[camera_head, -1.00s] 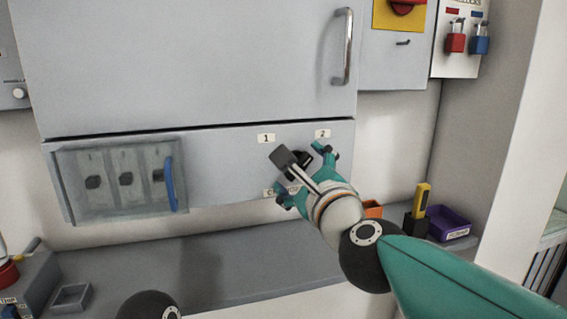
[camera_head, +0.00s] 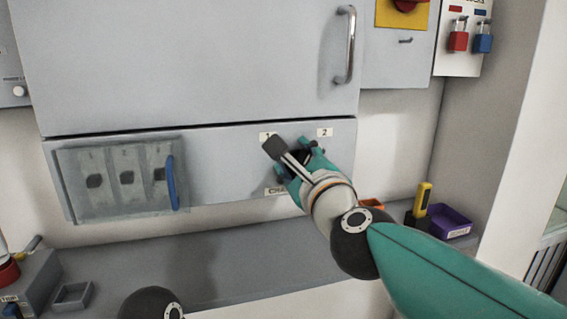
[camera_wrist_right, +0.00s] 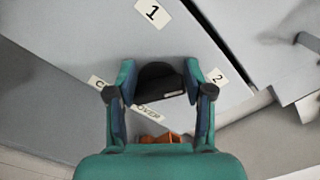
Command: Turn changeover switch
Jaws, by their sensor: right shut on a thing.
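The changeover switch is a black knob (camera_wrist_right: 160,80) on the grey front panel, seen in the right wrist view. My right gripper (camera_head: 298,159) is at the panel in the head view, and its fingers (camera_wrist_right: 160,92) stand on both sides of the knob, shut on it. The label "2" (camera_head: 324,132) is above right of the gripper, and the label "1" (camera_wrist_right: 152,13) shows in the wrist view. The label below (camera_head: 275,191) is partly covered. My left gripper is not in view.
A clear cover (camera_head: 120,180) with a blue handle is on the panel's left. A cabinet door with a metal handle (camera_head: 346,45) is above. Red (camera_head: 458,41) and blue (camera_head: 483,43) padlocks hang at upper right. A purple tray (camera_head: 450,222) sits on the shelf (camera_head: 220,255) below.

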